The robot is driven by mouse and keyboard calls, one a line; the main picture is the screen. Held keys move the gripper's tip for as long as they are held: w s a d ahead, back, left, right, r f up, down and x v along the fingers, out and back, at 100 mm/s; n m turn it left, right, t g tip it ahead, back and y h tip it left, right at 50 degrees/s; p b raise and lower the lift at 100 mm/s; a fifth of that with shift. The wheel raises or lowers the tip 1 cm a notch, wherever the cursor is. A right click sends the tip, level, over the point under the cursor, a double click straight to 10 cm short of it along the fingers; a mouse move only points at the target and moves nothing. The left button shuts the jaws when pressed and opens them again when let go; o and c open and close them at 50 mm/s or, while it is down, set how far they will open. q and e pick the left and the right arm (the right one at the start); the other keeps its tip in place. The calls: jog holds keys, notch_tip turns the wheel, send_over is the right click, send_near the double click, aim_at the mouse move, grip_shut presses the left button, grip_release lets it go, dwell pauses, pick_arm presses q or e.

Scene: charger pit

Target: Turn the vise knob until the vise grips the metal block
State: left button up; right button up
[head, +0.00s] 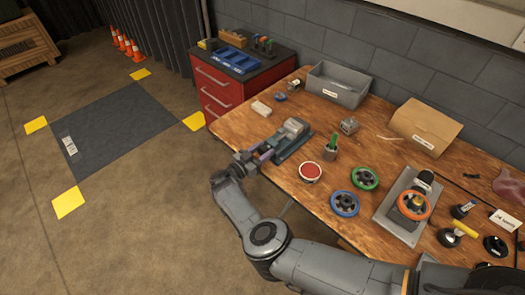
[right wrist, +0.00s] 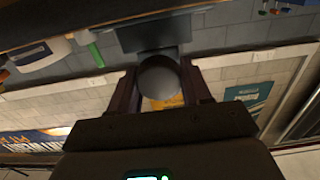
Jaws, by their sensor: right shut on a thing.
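The vise (head: 293,143) lies near the left front edge of the wooden workbench, its knob end toward that edge. My right gripper (head: 266,154) reaches it from the front edge and is shut on the vise knob. In the right wrist view the round grey knob (right wrist: 160,80) sits between the two fingers, with the vise body (right wrist: 155,37) beyond it. A grey metal piece shows on top of the vise; I cannot tell whether the jaws touch it. My left gripper is out of view.
A red round button (head: 310,172), a cup with a green item (head: 330,152), and blue (head: 344,203) and green (head: 365,178) handwheels stand to the right. A grey bin (head: 338,86) and a cardboard box (head: 424,128) stand at the back. A red cabinet (head: 218,90) adjoins the bench.

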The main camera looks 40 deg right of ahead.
jog(key=shift+m, duration=0.4)
